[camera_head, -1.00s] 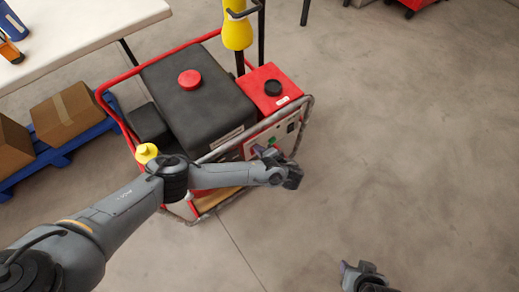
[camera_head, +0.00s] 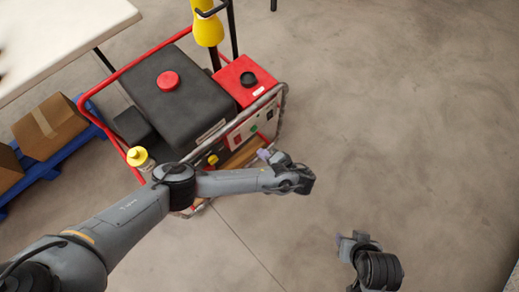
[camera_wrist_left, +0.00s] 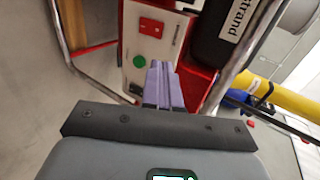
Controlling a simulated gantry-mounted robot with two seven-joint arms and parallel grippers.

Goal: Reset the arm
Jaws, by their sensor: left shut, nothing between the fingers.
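My left arm reaches in from the left in the head view. Its gripper (camera_head: 264,155) is in front of the machine's control panel (camera_head: 250,127), apart from it as far as I can see. In the left wrist view the two purple fingers (camera_wrist_left: 163,85) are together with nothing between them. Beyond them the panel shows a green button (camera_wrist_left: 139,61) and a red switch (camera_wrist_left: 151,27). My right gripper (camera_head: 343,240) is over bare floor at the lower right of the head view; its finger opening is not clear.
A pale table (camera_head: 65,35) is at upper left, boxes (camera_head: 50,127) on a blue pallet (camera_head: 62,159) below. Floor at right is clear.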

